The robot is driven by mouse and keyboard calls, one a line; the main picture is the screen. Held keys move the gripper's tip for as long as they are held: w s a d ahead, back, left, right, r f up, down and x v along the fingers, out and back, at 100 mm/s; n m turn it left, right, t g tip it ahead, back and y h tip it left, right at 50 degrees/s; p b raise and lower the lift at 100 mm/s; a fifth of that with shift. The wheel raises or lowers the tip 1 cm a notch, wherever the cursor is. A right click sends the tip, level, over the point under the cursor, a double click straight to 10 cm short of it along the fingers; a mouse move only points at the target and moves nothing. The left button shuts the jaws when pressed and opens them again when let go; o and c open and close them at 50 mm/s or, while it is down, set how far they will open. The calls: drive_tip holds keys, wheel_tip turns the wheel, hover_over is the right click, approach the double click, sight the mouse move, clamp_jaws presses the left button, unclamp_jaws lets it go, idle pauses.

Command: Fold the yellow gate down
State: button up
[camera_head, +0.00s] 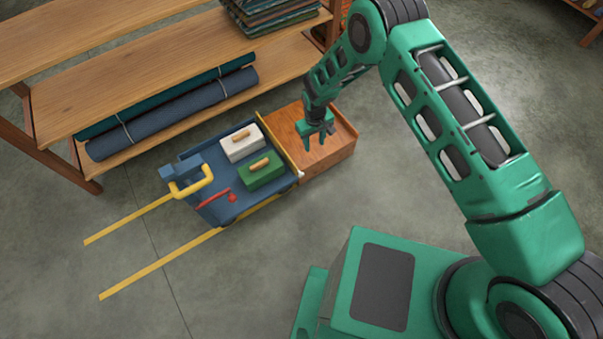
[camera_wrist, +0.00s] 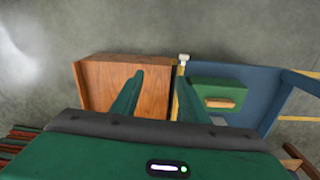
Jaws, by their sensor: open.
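The yellow gate (camera_head: 276,150) stands upright as a thin edge across the right end of the blue cart (camera_head: 215,207). In the wrist view it shows nearly edge-on as a narrow yellow strip (camera_wrist: 179,69). A small white knob (camera_wrist: 184,57) sits at one end of it. My gripper (camera_head: 315,138) is open and empty, to the right of the gate over the wooden box. In the wrist view my fingers (camera_wrist: 160,78) point down, one over the box and one close to the gate line. I cannot tell if that finger touches the gate.
A wooden box (camera_head: 325,165) adjoins the gate end of the cart. A white case (camera_head: 241,145) and a green case (camera_head: 262,176) lie in the cart. A wooden shelf (camera_head: 130,90) with rolls stands behind. Yellow floor strips (camera_head: 150,270) run left; the floor in front is clear.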

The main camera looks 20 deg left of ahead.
hover_over(301, 174)
wheel_tip(301, 174, down, 7)
drive_tip(key=shift+n, duration=0.5)
wheel_tip(301, 174, down, 11)
drive_tip(key=shift+w+f, duration=0.1)
clamp_jaws()
